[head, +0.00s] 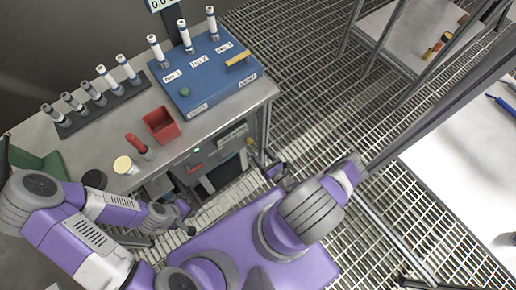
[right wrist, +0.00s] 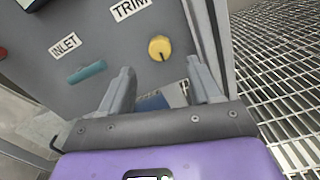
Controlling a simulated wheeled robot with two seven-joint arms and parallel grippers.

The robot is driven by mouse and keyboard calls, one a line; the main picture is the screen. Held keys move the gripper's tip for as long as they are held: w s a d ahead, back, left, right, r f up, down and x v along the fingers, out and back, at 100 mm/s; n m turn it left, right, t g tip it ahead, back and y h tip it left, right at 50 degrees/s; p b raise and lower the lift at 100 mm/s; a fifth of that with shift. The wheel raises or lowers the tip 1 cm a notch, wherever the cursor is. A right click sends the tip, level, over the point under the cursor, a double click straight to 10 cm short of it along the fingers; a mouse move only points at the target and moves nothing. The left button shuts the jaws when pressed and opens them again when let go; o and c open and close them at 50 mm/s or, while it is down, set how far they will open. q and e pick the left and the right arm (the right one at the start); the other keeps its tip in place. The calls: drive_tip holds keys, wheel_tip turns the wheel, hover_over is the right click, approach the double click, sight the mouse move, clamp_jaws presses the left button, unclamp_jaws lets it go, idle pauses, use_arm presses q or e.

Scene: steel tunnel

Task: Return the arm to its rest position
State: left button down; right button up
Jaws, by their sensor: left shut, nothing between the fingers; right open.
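My left arm comes in from the left in the head view, bent along the front of the workbench. My left gripper (head: 184,213) is at its end, low in front of the bench, small and partly hidden; it is shut and empty. My right arm rises from the bottom middle beside my purple base. My right gripper (head: 275,173) is near the bench's right front leg, partly hidden by the arm. In the right wrist view its two grey fingers (right wrist: 163,88) are apart with nothing gripped. They point at a grey panel (right wrist: 125,50) with a yellow knob (right wrist: 159,48) and a teal handle (right wrist: 87,72).
A white table (head: 465,150) stands at right. Open grating floor (head: 330,110) lies between.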

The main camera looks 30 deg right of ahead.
idle(0.5)
drive_tip(key=a+r+n+g+y+p, duration=0.1)
drive_tip(key=a+r+n+g+y, duration=0.35)
drive_tip(key=a+n+y, duration=0.4)
drive_tip(key=s+a+r+n+g+y+p, duration=0.1)
drive_tip(key=s+a+r+n+g+p, duration=0.35)
drive_tip(key=s+a+n+g, duration=0.9)
drive_tip(key=w+d+r+n+h, duration=0.5)
drive_tip(key=r+n+h, duration=0.2)
drive_tip(key=n, duration=0.6)
wheel_tip(320, 180, up, 3)
drive_tip(key=shift+d+f+t, duration=0.15)
drive_tip(key=shift+t, duration=0.15)
